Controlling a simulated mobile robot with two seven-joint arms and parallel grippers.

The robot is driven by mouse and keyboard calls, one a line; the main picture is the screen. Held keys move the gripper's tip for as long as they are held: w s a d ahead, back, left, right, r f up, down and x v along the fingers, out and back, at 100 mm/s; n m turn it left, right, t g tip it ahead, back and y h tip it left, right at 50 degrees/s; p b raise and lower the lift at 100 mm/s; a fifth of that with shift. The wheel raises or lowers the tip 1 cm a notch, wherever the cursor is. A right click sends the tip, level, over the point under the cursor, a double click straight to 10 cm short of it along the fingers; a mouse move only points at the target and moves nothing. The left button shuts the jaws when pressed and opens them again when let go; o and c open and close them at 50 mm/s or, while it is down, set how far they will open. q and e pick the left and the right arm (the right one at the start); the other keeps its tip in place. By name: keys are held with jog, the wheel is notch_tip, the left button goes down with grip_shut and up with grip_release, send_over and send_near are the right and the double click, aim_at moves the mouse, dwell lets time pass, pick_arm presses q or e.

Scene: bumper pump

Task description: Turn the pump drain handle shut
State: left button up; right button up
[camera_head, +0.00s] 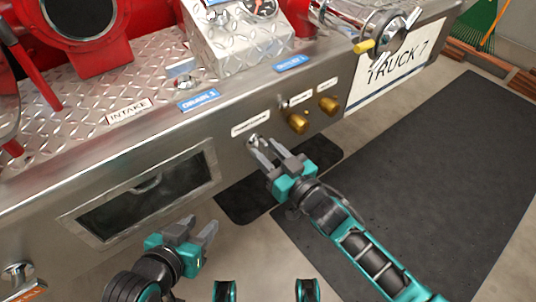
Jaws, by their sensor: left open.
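A small silver handle (253,139) sticks out of the steel bumper's front face, just under a white label (250,123) too small to read. It may be the pump drain handle. My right gripper (265,148) is at this handle, its fingertips beside or around its lower part. The fingers look a little apart, but whether they touch or grip the handle cannot be told. My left gripper (203,221) is open and empty, below and right of the dark recess in the bumper, away from the handle.
Two brass knobs (298,123) (328,105) sit on the bumper right of the handle. Another silver handle (17,270) with an orange label is at lower left. The dark recess (145,195) is left of the silver handle. Blue drain tags (199,99) mark the top edge. Dark mats cover the floor.

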grip_shut()
dwell(0.4)
